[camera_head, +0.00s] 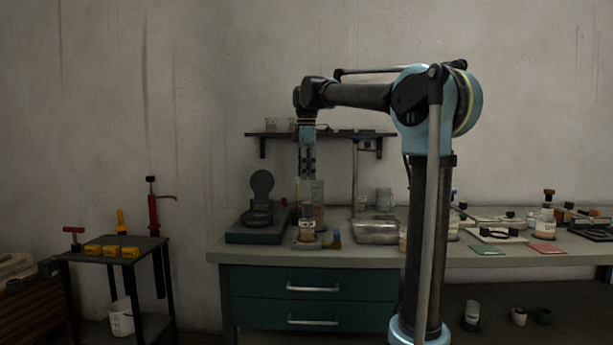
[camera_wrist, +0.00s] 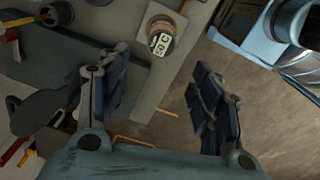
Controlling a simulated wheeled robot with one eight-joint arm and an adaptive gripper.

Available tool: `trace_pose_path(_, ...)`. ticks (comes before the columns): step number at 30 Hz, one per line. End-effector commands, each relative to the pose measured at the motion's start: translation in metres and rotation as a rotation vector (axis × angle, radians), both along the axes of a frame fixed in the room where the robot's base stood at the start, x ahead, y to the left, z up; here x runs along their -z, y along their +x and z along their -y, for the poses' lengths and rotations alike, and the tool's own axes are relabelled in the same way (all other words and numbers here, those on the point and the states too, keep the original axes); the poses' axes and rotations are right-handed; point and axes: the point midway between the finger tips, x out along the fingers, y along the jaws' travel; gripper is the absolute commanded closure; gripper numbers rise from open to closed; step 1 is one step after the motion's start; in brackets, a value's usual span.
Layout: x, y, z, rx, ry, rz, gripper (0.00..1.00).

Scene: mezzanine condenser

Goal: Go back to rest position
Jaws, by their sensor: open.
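My gripper (camera_head: 307,172) hangs from my bent arm and points down above the bench, near the back wall shelf. In the wrist view my gripper (camera_wrist: 157,80) shows its two fingers spread wide apart with nothing between them. A small round labelled jar (camera_wrist: 160,42) lies beyond the fingertips, near the bench edge, apart from both fingers. In the head view a small labelled jar (camera_head: 307,229) stands on the bench below my gripper.
The bench (camera_head: 380,259) has teal drawers (camera_head: 312,286). A dark-based device (camera_head: 263,215) stands left of my gripper, and a metal tray (camera_head: 376,232) right. A wall shelf (camera_head: 340,134) is close behind my arm. A small side table (camera_head: 130,256) holds yellow blocks.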

Motion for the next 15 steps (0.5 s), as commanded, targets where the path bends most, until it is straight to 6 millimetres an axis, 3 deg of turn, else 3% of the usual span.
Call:
trace_pose_path(7,0.008,-0.01,0.014,0.059,0.002,0.006,0.41)
trace_pose_path(15,0.05,-0.059,0.072,0.353,0.02,0.034,0.41)
